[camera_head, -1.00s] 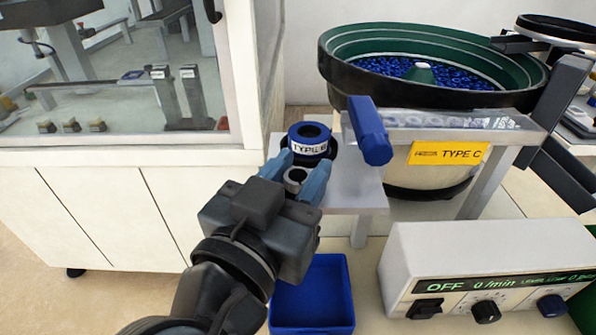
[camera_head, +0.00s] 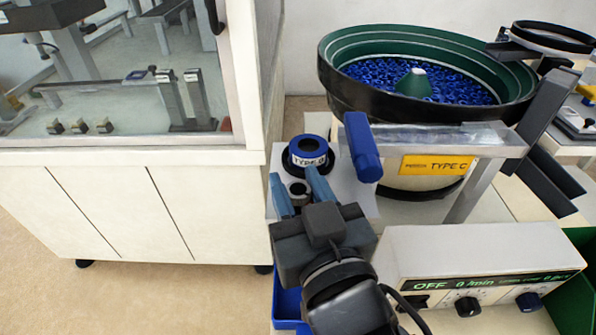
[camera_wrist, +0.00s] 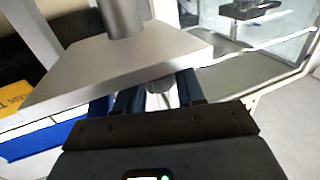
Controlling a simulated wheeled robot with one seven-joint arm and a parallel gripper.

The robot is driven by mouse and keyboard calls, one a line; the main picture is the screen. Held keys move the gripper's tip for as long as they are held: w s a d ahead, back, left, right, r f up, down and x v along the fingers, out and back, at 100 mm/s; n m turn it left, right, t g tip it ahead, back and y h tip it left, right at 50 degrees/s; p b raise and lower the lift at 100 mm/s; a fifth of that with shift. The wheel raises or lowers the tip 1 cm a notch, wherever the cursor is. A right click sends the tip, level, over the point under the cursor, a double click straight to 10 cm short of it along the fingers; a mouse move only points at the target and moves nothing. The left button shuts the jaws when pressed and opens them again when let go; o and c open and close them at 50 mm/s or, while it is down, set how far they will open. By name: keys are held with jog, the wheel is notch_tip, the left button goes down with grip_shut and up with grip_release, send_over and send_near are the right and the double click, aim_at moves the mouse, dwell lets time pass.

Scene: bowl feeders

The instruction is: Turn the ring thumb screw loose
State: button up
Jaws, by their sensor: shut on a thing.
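A blue ring (camera_head: 308,146) with a white TYPE label sits on a dark round base on the small metal plate (camera_head: 358,206); the label's last letter is unclear. Just in front of it is a small round grey part (camera_head: 298,187), probably the thumb screw. My gripper (camera_head: 293,174) has its two blue fingers on either side of this part and is shut on it. In the wrist view a grey knob (camera_wrist: 160,87) shows between the fingers, partly hidden by the plate edge and the gripper body.
A blue tray (camera_head: 287,305) lies below my gripper. A black-rimmed bowl feeder (camera_head: 335,80) full of blue rings stands behind right, with a blue-ended bar (camera_head: 362,147) close to the ring. A white control box (camera_head: 480,255) reading OFF is at right, a white cabinet (camera_head: 90,205) at left.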

jog(key=shift+n+y+p, duration=0.3)
jog(key=shift+n+y, duration=0.1)
jog(key=shift+y, duration=0.2)
jog(key=o, duration=0.9)
jog(key=shift+f+h+b, duration=0.1)
jog(key=shift+h+b, duration=0.2)
jog(key=shift+b, duration=0.15)
